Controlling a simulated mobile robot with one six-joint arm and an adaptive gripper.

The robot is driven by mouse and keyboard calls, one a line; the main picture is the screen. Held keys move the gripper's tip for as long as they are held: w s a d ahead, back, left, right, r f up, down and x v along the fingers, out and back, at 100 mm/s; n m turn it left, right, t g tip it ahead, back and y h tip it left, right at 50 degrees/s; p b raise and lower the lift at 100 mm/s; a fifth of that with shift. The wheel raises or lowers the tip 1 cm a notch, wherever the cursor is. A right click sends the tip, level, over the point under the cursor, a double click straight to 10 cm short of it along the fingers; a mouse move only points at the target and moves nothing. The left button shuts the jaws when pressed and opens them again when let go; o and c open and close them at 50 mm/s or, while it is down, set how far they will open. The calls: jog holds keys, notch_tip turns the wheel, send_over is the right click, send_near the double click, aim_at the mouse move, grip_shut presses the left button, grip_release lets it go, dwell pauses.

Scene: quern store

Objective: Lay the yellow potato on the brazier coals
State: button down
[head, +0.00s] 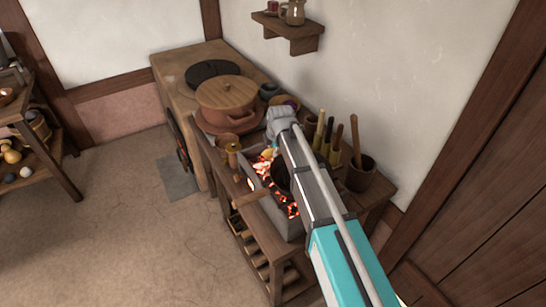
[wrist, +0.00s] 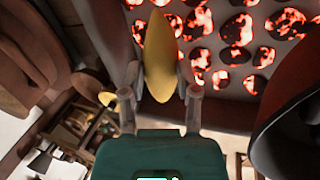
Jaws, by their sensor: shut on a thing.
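The yellow potato (wrist: 160,55) is held upright in the wrist view between the two fingers of my gripper (wrist: 158,88). My gripper is shut on it. Red-glowing coals (wrist: 238,30) show behind and to the right of the potato; the gap between them is hard to judge. In the head view the potato (head: 267,153) is a small yellow spot near the far end of the brazier (head: 264,208). My arm hides much of the brazier's right side there.
A dark round vessel (wrist: 291,135) is close on the right in the wrist view. A lidded clay pot (head: 226,95) stands beyond the brazier. Wooden-handled tools (head: 325,135) and a cup (head: 360,173) stand to the right.

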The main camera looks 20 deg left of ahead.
jog(key=shift+f+b, duration=1.4)
jog(key=shift+f, duration=0.25)
jog(key=shift+w, duration=0.1)
jog(key=c, duration=0.5)
grip_release()
jog(key=shift+c, duration=0.2)
jog(key=shift+d+r, duration=0.1)
jog(key=shift+r, duration=0.05)
jog(key=p+v, duration=1.1)
jog(key=shift+r+p, duration=0.3)
jog(key=shift+r, duration=0.05)
